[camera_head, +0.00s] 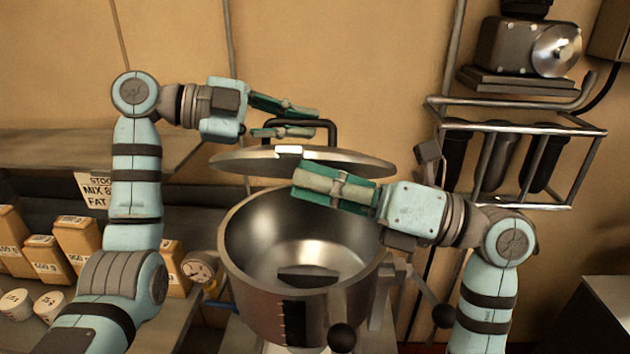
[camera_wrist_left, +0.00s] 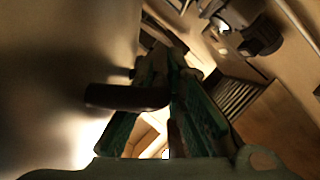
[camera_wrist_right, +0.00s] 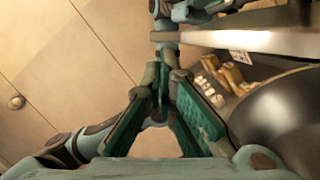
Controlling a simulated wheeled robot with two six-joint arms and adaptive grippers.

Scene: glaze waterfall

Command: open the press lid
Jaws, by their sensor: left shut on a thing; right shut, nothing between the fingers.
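The press is an open steel pot (camera_head: 240,245) in the middle of the head view, its inside visible. Its round metal lid (camera_head: 235,160) hangs above the pot, apart from the rim, with a dark looped handle on top. My left gripper (camera_head: 316,122) is at the handle (camera_head: 331,124) and shut on it; the dark bar also shows between the fingers in the left wrist view (camera_wrist_left: 130,97). My right gripper (camera_head: 296,180) is shut and empty, just below the lid's near edge and above the pot's opening. It partly hides the pot's right rim.
Several boxes (camera_head: 76,240) and round tubs stand on the shelf at left. A wire rack (camera_head: 520,130) with dark cylinders and a grey machine (camera_head: 525,48) are on the right wall. Black-knobbed levers (camera_head: 342,337) stick out at the pot's front right.

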